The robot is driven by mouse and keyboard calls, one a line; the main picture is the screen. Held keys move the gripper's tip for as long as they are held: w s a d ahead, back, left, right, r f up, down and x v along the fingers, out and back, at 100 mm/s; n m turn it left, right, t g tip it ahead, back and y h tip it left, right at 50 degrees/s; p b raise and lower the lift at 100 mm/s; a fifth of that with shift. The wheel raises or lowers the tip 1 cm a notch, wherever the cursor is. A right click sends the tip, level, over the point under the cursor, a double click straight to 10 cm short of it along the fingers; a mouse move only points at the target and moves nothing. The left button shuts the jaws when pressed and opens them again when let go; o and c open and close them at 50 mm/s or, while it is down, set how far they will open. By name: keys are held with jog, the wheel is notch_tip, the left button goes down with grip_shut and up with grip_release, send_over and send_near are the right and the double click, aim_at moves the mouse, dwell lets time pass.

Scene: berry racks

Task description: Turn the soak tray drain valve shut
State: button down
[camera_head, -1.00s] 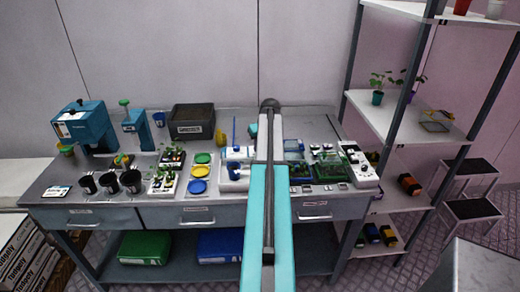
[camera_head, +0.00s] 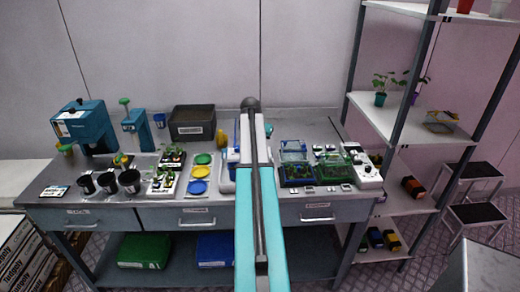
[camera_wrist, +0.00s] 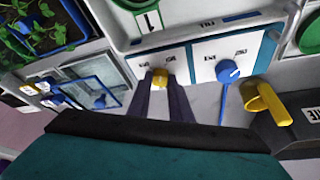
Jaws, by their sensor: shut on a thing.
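In the wrist view, my gripper (camera_wrist: 162,88) points at a white labelled panel (camera_wrist: 149,58). Its two dark fingers are shut on a small yellow knob (camera_wrist: 161,75) on the panel's lower edge; the fingers partly cover it. To the right, a second white panel (camera_wrist: 207,54) carries a round blue knob (camera_wrist: 228,70) with a blue rod or tube below it. The lettering is too small to read, so I cannot tell which label names the drain valve. In the head view, my arm covers the gripper, the knobs and most of the white unit (camera_head: 228,184).
A larger yellow object (camera_wrist: 265,101) lies close right of the blue knob, beside a dark box (camera_wrist: 288,128). Clear-lidded trays (camera_head: 297,173) with seedlings stand right of my arm. Black cups (camera_head: 108,183) and coloured discs (camera_head: 198,187) stand to the left on the bench.

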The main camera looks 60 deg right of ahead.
jog(key=shift+d+m+g+b, duration=0.2)
jog(key=shift+m+g+b, duration=0.55)
jog(key=shift+m, duration=1.35)
jog(key=c, duration=1.6)
grip_release()
jog(key=shift+a, duration=0.1)
jog(key=shift+r, duration=0.1)
jog(key=shift+w+a+r, duration=0.15)
jog(key=shift+a+r, duration=0.1)
jog(key=shift+r, duration=0.2)
jog(key=b+v, duration=0.2)
jog(key=v, duration=1)
jog(key=shift+a+r+b, duration=0.1)
jog(key=shift+r+b, duration=0.2)
jog(key=shift+b, duration=0.05)
